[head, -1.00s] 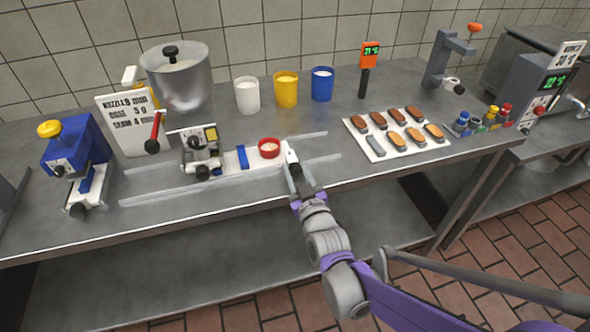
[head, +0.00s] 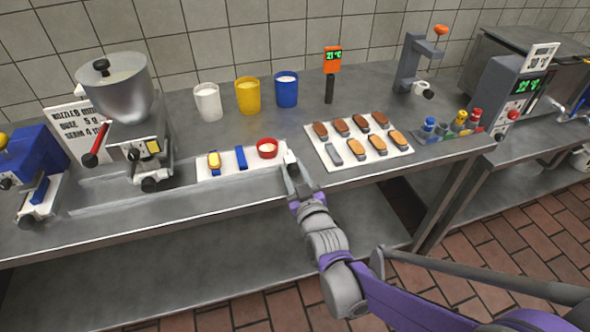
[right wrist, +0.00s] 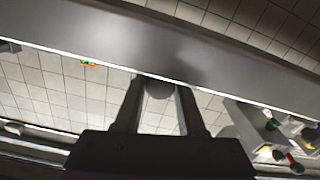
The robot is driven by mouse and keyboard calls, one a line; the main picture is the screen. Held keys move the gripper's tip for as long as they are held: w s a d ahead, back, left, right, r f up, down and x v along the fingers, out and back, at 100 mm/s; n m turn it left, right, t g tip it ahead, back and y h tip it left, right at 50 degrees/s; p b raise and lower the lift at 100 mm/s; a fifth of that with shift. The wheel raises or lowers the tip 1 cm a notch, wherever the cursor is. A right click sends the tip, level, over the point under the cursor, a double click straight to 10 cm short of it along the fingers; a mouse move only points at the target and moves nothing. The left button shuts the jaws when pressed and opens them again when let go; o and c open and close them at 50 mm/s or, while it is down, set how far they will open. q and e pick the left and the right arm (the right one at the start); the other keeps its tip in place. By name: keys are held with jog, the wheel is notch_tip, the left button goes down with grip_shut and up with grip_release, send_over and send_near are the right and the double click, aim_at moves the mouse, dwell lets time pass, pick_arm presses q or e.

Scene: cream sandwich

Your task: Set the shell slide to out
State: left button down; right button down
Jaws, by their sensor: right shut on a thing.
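The shell slide (head: 228,162) is a white plate on the steel table, right of the depositor (head: 150,165) and apart from its body in the picture. It carries a yellow-topped piece (head: 214,160) in a blue holder, a blue strip (head: 241,158) and a red cup (head: 267,149) with pale filling. My right gripper (head: 290,167) is at the slide's right end, shut on its end knob. In the right wrist view a round grey knob (right wrist: 158,88) sits between the two fingers. The fingers partly hide the slide's end. My left gripper is not in view.
A tray (head: 352,155) of shells lies close to the right of my gripper. White (head: 208,103), yellow (head: 248,97) and blue (head: 286,91) cups stand behind. A blue machine (head: 35,165) stands at far left. The table's front edge runs below my wrist.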

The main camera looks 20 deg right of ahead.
jog(key=shift+d, duration=0.2)
jog(key=c, duration=0.8)
grip_release()
jog(key=o, duration=0.3)
jog(key=shift+d, duration=0.15)
jog(key=shift+s, duration=0.1)
jog(key=s+p, duration=0.1)
jog(key=s, duration=0.9)
jog(key=shift+s, duration=0.35)
jog(key=shift+d, duration=0.1)
